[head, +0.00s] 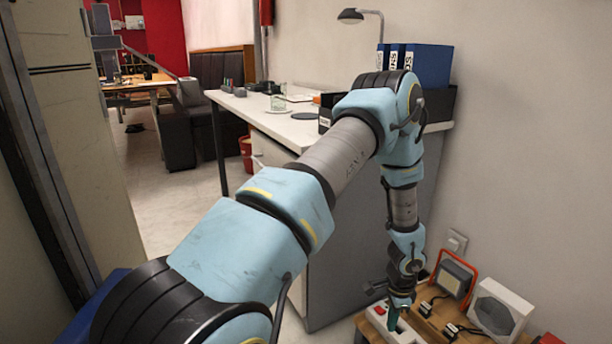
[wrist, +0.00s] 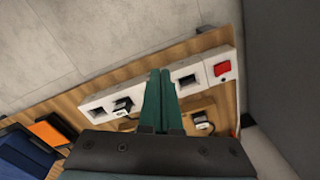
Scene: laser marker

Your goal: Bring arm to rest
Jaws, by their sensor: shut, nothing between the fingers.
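My gripper (head: 394,319) points down at the end of my arm, over a low wooden surface (head: 432,322) at the lower right of the head view. In the wrist view its two green fingers (wrist: 160,76) are together with nothing held between them. A white socket strip (wrist: 190,77) with a red switch (wrist: 222,68) lies on the wood behind the fingertips. The fingers hide part of the strip. I cannot tell whether the fingertips touch it.
A work lamp with an orange frame (head: 454,277) and a pale box (head: 501,309) stand right of my gripper. Black plugs (head: 427,308) lie on the wood. A white-topped desk (head: 270,124) with blue binders (head: 430,65) stands behind my arm. Open floor (head: 150,200) lies left.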

